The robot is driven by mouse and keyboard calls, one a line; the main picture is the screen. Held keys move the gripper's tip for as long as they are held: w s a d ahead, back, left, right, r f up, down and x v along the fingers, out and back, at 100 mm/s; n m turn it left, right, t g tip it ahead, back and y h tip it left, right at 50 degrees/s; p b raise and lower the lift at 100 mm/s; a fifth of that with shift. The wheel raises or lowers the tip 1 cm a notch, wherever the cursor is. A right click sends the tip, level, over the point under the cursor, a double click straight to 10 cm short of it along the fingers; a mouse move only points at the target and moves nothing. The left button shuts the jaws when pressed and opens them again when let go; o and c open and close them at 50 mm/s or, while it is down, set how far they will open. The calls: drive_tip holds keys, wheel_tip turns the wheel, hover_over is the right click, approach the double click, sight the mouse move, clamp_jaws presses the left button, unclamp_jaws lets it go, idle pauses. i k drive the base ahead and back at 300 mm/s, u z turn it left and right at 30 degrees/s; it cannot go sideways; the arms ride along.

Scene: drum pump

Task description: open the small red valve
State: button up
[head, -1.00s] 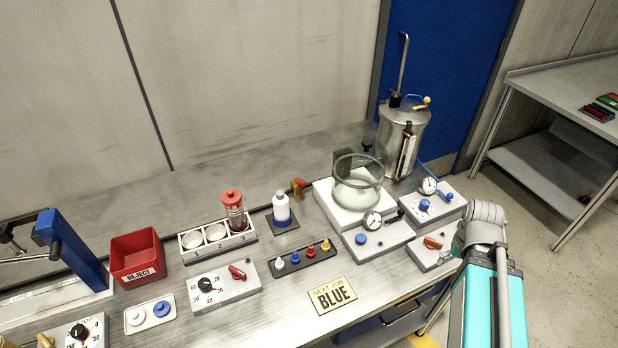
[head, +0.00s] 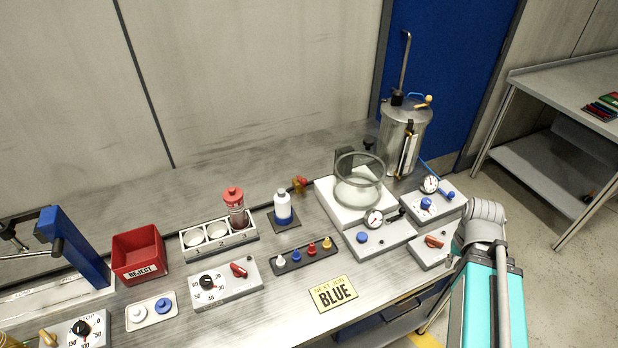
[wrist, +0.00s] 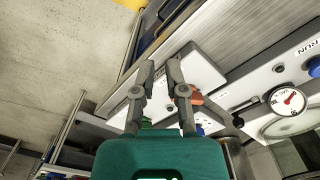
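A small brass valve with a red handle (head: 300,183) sits on a thin dark line at the back of the bench, left of the glass bell jar, in the head view. My gripper is hidden behind my arm there. In the wrist view my gripper (wrist: 161,64) is open, with a clear gap between its fingers and nothing held. It is over a white box at the bench's front right edge. That box's red lever (head: 434,241) shows beside the right finger in the wrist view (wrist: 188,95); I cannot tell whether they touch. The brass valve is not seen there.
The bell jar (head: 359,182) on its white base, gauge boxes (head: 379,240) and a steel drum (head: 405,138) crowd the right end.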

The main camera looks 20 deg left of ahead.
sight(303, 180)
drive_tip(key=u, duration=1.3)
drive_tip(key=k, duration=0.75)
drive_tip(key=z, duration=0.15)
drive_tip(key=i, duration=1)
